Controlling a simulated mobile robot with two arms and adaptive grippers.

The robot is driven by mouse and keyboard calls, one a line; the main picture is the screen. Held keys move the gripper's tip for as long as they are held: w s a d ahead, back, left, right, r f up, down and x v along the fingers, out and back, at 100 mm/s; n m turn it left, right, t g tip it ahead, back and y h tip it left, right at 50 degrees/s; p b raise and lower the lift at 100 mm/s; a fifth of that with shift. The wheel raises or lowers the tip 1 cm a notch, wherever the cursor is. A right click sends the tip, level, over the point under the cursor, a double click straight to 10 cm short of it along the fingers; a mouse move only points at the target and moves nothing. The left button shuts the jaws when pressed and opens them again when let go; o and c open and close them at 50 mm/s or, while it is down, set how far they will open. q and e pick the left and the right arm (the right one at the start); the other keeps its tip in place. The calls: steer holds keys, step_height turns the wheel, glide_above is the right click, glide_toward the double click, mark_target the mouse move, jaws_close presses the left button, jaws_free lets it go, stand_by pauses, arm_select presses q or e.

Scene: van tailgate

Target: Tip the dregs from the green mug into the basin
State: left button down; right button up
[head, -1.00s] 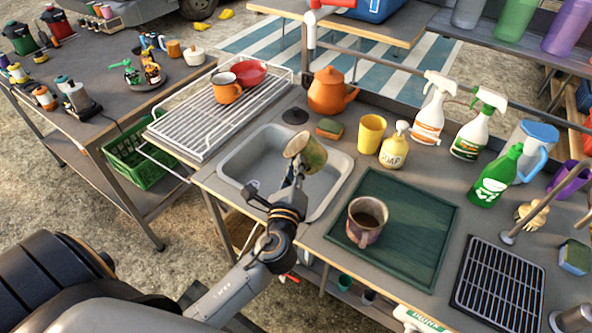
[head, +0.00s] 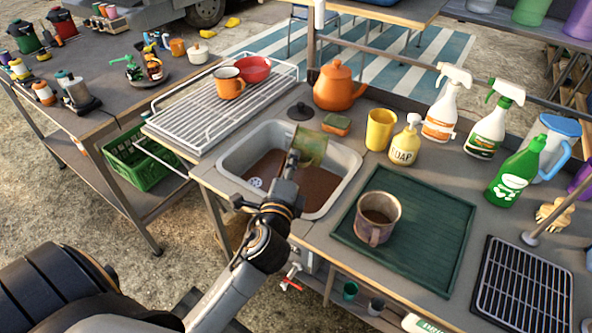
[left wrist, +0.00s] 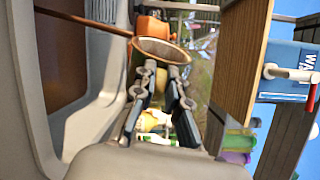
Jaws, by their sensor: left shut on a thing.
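The green mug (head: 312,149) is held by my left gripper (head: 292,163) over the sink basin (head: 346,160). It is tipped well over on its side, with its mouth turned away so its inside is hidden in the head view. My left gripper is shut on it. In the left wrist view the fingers (left wrist: 162,95) close in on the mug, whose rim (left wrist: 162,50) shows just beyond them. Brown liquid (head: 318,187) covers much of the basin floor, around the pale drain. The basin and brown liquid (left wrist: 65,50) also show at left in the wrist view. My right gripper is not in view.
A second mug with dark contents (head: 376,217) stands on the green mat (head: 430,232) right of the basin. A sponge (head: 336,125), yellow cup (head: 380,130) and soap bottle (head: 405,141) stand behind it. A wire rack (head: 195,118) is to the left.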

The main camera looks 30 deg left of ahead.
arm_select(q)
steer(key=n, duration=0.2)
steer(key=a+n, duration=0.1)
steer(key=n, duration=0.1)
steer(key=a+n, duration=0.1)
steer(key=n, duration=0.1)
steer(key=shift+s+a+r+n+p, duration=0.25)
steer(key=shift+s+r+n+p, duration=0.1)
steer(key=shift+s+r+n, duration=0.05)
step_height(320, 180, up, 5)
steer(key=m+p, duration=1.7)
steer(key=m, duration=0.5)
steer(key=shift+p, duration=0.35)
